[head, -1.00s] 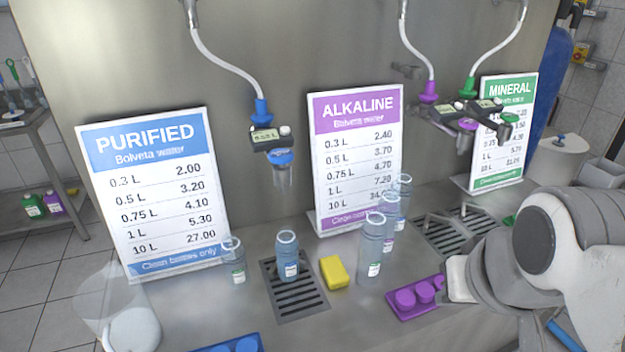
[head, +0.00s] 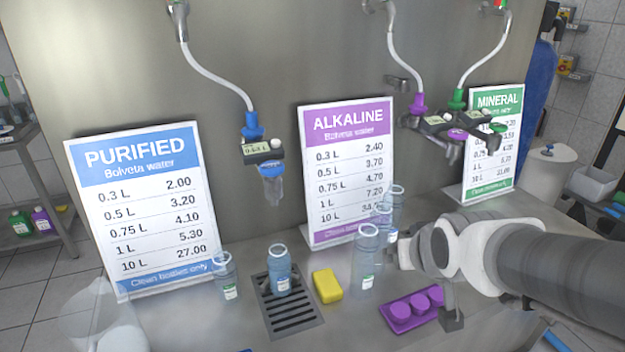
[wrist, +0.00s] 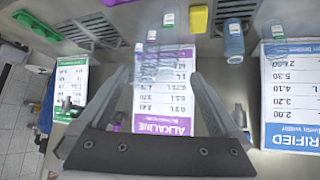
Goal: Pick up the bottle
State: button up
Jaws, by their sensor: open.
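A tall clear bottle (head: 366,262) stands upright on the counter right of the yellow sponge in the head view. Other clear bottles (head: 396,205) stand just behind it, partly overlapping. A blue-tinted bottle (head: 280,272) stands on the left drain grate, and a small clear bottle (head: 225,278) stands left of it. In the wrist view my gripper (wrist: 161,78) is open, its fingers apart. The group of clear bottles (wrist: 152,62) appears between and beyond the fingertips, overlapping each other. I cannot tell the gap to them. The blue-tinted bottle (wrist: 233,42) is right of the fingers there.
A yellow sponge (head: 327,285) and a purple tray of caps (head: 410,312) lie near the bottles. Price signs for purified (head: 140,215), alkaline (head: 347,175) and mineral (head: 494,145) water stand behind. Dispensing taps (head: 265,152) hang from hoses above the counter.

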jog(key=w+a+f+n+t+y+b, duration=0.2)
jog(key=w+a+f+n+t+y, duration=0.15)
jog(key=w+a+f, duration=0.6)
jog(key=a+f+t+y+b, duration=0.1)
jog(key=a+f+y+b, duration=0.1)
jog(key=a+f+b, duration=0.1)
jog(key=s+a+f+n+y+b, duration=0.1)
jog(key=a+f+y+b, duration=0.1)
jog(key=f, duration=0.3)
jog(key=s+a+f+n+t+y+b, duration=0.1)
jog(key=a+f+y+b, duration=0.1)
jog(key=a+f+b, duration=0.1)
jog(key=shift+a+f+t+y+b, duration=0.3)
jog(key=shift+f+b, duration=0.35)
jog(key=shift+b, duration=0.45)
jog(key=w+b, duration=0.1)
jog(key=b, duration=0.3)
jog(key=shift+a+b, duration=0.3)
jog(key=shift+a, duration=0.05)
jog(key=shift+w+b, duration=0.1)
jog(key=shift+b, duration=0.85)
